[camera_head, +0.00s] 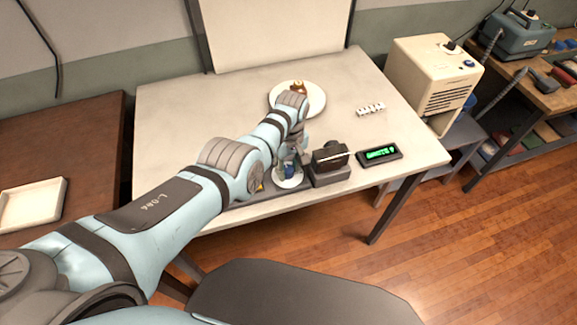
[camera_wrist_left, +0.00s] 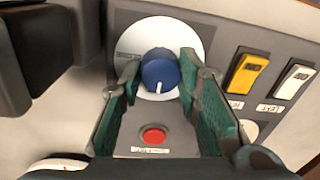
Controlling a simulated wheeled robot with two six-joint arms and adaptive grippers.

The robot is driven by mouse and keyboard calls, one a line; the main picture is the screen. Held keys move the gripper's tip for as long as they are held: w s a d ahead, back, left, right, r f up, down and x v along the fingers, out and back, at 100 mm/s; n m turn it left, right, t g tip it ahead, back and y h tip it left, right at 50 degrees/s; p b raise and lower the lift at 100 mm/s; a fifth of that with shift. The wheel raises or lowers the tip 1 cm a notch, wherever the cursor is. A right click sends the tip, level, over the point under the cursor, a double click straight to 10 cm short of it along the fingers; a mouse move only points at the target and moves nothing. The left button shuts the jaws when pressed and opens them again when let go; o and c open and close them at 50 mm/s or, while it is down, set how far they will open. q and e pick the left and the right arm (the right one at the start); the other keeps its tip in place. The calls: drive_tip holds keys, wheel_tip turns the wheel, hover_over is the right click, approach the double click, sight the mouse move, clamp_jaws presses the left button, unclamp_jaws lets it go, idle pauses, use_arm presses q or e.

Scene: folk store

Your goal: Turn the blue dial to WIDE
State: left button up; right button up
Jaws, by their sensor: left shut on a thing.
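The blue dial (camera_wrist_left: 159,66) sits on a round white disc (camera_wrist_left: 132,38) on a grey panel in the left wrist view. A white pointer line on the dial points toward the bottom of that view, toward a red button (camera_wrist_left: 153,136). I cannot read any marks on the disc. My left gripper (camera_wrist_left: 160,74) is shut on the dial, with one green-padded finger at each side. In the head view the left gripper (camera_head: 291,160) is over the disc at the table's front edge, and the dial (camera_head: 291,173) is partly hidden by it. My right gripper is not in view.
Yellow (camera_wrist_left: 247,74) and white (camera_wrist_left: 293,82) switches are right of the dial. A black device (camera_head: 331,158) and a green-lit display (camera_head: 379,154) stand right of the gripper. A plate (camera_head: 316,100) with food is farther back. The table's right side is mostly clear.

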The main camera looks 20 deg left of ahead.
sight(290, 167)
use_arm(q)
drive_tip(key=shift+w+r, duration=0.15)
drive_tip(key=shift+w, duration=0.05)
idle(0.3)
drive_tip(key=o, duration=0.9)
drive_tip(key=shift+o, duration=1.4)
wheel_tip(290, 167, up, 12)
drive_tip(key=shift+w+d, duration=0.15)
drive_tip(key=shift+d, duration=0.05)
